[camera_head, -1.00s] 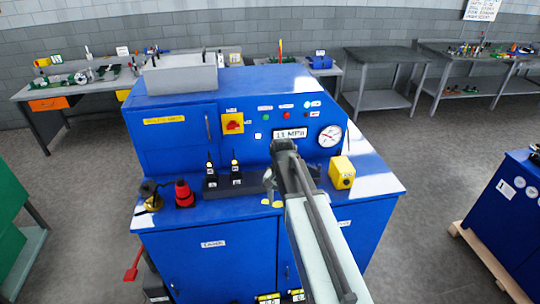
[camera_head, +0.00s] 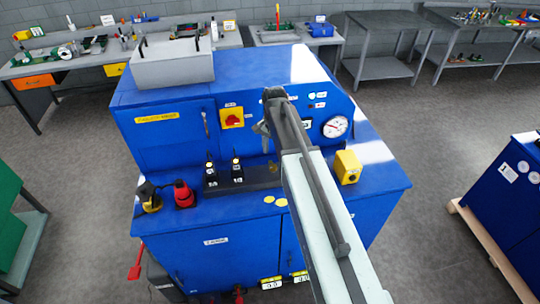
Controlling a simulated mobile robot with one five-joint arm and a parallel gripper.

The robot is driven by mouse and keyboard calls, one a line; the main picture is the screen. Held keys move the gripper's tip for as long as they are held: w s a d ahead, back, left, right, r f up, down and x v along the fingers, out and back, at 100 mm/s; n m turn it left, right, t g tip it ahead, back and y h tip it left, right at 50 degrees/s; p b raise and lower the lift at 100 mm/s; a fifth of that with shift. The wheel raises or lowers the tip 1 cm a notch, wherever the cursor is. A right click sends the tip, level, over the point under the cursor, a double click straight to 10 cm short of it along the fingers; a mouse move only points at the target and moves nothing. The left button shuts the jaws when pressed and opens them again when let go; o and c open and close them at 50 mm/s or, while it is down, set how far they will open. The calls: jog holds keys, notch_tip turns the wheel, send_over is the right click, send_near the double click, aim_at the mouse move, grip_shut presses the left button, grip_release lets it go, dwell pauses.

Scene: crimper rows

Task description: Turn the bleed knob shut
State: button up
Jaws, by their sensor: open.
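No knob label is readable, so I cannot tell for sure which part is the bleed knob. At the left of the blue machine's ledge a dark knob-like part on a brass base (camera_head: 152,198) stands beside a red conical part (camera_head: 183,194). A red rotary switch on a yellow plate (camera_head: 232,118) is on the upright panel. My gripper (camera_head: 262,132) is open and seems empty, in front of the panel, right of the yellow plate and well above the ledge. My arm hides part of the panel and the pressure display.
The blue machine (camera_head: 215,262) fills the middle. Two black upright tools (camera_head: 224,172) stand in a dark rack on the ledge, and a yellow box (camera_head: 347,166) is at its right. A round gauge (camera_head: 335,127) is on the panel.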

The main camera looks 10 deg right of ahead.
aim_at(273, 166)
jog(key=shift+w, duration=0.15)
jog(key=shift+f+b, duration=0.15)
jog(key=shift+b, duration=0.15)
notch_tip(273, 166, down, 8)
jog(key=b, duration=0.7)
jog(key=shift+r, duration=0.3)
grip_shut()
